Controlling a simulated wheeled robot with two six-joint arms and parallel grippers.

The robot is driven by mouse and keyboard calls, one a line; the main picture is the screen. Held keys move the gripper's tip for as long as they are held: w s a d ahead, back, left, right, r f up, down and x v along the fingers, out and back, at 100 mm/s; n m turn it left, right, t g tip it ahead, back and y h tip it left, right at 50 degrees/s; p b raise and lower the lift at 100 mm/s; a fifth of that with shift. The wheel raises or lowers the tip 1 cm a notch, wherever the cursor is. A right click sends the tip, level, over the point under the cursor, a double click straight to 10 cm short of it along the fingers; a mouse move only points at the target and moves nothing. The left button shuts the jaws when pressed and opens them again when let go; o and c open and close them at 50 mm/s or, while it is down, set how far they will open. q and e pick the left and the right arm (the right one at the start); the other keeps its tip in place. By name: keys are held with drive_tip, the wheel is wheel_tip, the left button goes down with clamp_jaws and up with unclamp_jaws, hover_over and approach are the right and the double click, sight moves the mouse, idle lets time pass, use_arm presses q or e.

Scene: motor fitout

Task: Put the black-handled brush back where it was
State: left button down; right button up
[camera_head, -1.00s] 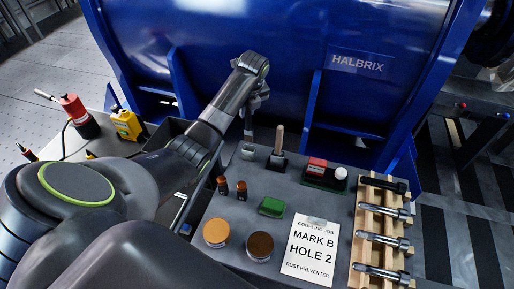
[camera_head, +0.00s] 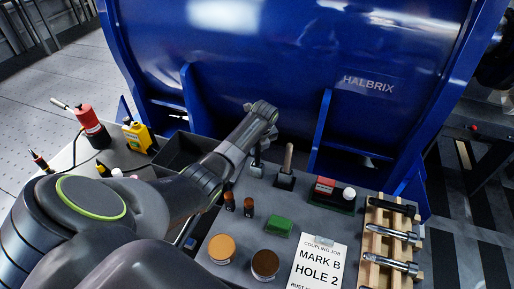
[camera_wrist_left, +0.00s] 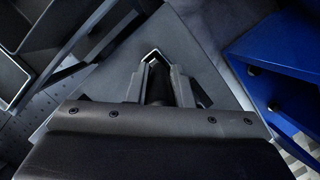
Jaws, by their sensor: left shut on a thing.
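My left gripper (camera_head: 257,161) points down at the back of the grey bench top, just left of the wooden-handled brush. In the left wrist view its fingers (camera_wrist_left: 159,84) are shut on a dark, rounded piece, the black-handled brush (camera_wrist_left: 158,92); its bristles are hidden. A small holder (camera_head: 256,171) with a pale rim is directly under the gripper. Its angular rim (camera_wrist_left: 153,54) shows at the fingertips in the wrist view. I cannot tell how far the brush is inside it. My right gripper is out of view.
The wooden-handled brush (camera_head: 288,159) stands in a dark holder close on the right. The blue motor housing (camera_head: 330,60) rises behind.

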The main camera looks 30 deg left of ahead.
use_arm(q)
drive_tip(key=c, duration=1.3)
unclamp_jaws()
drive_tip(key=v, duration=1.2)
drive_tip(key=shift+w+p, duration=0.1)
drive_tip(key=shift+p, duration=0.3)
